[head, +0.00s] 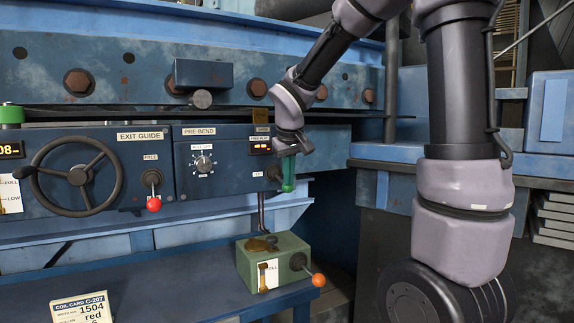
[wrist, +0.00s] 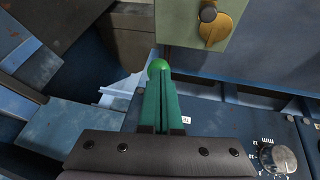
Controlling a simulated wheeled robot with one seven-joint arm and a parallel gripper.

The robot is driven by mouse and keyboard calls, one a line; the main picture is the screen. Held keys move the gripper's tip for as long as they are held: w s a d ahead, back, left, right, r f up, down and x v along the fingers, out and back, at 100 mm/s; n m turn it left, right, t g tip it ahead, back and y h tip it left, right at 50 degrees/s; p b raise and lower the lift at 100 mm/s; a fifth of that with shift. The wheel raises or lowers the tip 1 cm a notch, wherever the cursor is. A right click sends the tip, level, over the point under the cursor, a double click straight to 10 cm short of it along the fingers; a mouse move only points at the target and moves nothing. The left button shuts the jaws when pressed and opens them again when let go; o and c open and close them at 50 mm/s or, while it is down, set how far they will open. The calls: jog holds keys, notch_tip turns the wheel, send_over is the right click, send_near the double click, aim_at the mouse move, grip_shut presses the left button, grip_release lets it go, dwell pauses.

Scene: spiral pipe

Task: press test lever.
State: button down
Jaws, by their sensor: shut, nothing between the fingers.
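The PRE-BEND panel (head: 225,180) carries a dial, a small lit display and a lever mount (head: 272,172) at its lower right. A green ball knob (wrist: 159,66) shows in the wrist view, right at my fingertips; it looks like the end of the lever at that mount. My gripper (head: 288,187) has green fingers pointing down in front of that mount. The fingers (wrist: 160,84) are shut together, with nothing seen between them. They overlap the knob in the wrist view; I cannot tell whether they touch it. The lever's shaft is mostly hidden behind the fingers.
A red-knobbed lever (head: 153,203) and a handwheel (head: 76,177) are on the EXIT GUIDE panel at left. A green-grey box (head: 290,248) with an orange-knobbed lever (head: 318,280) stands on the blue bench below. A coil card (head: 82,309) is at front left.

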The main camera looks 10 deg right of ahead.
aim_at(288, 191)
jog(key=shift+f, duration=1.65)
jog(key=shift+s+f, duration=0.15)
jog(key=shift+f, duration=0.05)
